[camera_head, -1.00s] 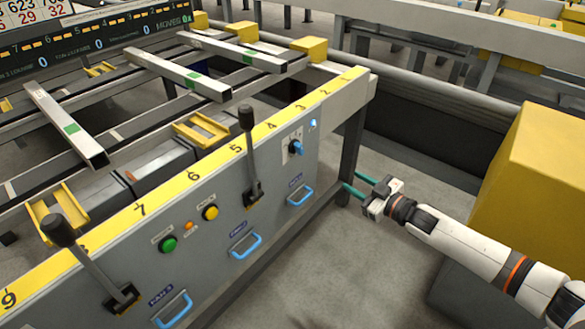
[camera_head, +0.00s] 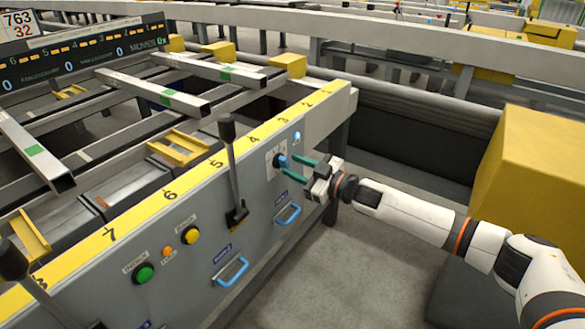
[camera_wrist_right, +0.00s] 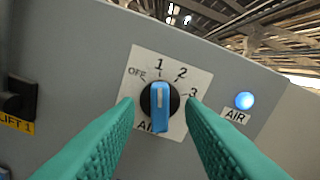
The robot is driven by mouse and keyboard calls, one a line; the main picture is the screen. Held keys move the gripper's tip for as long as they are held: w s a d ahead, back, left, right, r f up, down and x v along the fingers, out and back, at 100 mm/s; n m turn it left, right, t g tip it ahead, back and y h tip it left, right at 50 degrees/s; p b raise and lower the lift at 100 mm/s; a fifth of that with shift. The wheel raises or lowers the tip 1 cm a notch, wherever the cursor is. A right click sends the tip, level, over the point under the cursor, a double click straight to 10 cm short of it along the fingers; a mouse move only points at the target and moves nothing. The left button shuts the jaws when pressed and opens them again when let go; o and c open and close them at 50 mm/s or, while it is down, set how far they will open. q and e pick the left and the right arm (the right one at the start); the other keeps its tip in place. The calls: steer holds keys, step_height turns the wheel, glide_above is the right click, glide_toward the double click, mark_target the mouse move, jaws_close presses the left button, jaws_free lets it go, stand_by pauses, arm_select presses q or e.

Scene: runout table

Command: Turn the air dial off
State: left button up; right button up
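The air dial (camera_head: 281,160) is a blue knob on a black base, on a white plate on the grey panel. In the right wrist view the dial (camera_wrist_right: 160,108) has marks OFF, 1, 2 and 3, and its pale line points up, near 1. My right gripper (camera_head: 288,165) is open in front of the panel. In the right wrist view its green fingers stand on either side of the knob, with gaps to it. The blue AIR lamp (camera_wrist_right: 244,101) looks lit at the right of the plate. My left gripper is not in view.
A black lever (camera_head: 233,175) stands left of the dial, and a blue handle (camera_head: 288,215) sits below it. Green (camera_head: 143,273) and yellow (camera_head: 190,235) buttons are further left. A large yellow block (camera_head: 545,170) stands at the right. The floor before the panel is clear.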

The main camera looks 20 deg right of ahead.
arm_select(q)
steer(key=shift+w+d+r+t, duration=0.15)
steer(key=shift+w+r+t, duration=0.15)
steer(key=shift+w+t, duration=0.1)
arm_select(e)
steer(key=shift+w+a, duration=0.45)
steer(key=shift+w, duration=0.1)
jaws_close()
steer(key=n+p, duration=0.2)
steer(key=n, duration=0.2)
steer(key=shift+n, duration=0.5)
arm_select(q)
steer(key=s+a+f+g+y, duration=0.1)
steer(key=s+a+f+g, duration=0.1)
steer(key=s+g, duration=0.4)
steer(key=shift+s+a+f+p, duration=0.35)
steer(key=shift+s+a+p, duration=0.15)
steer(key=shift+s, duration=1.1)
arm_select(e)
steer(key=shift+f+n, duration=0.1)
steer(key=shift+n, duration=1.2)
steer(key=shift+s, duration=0.1)
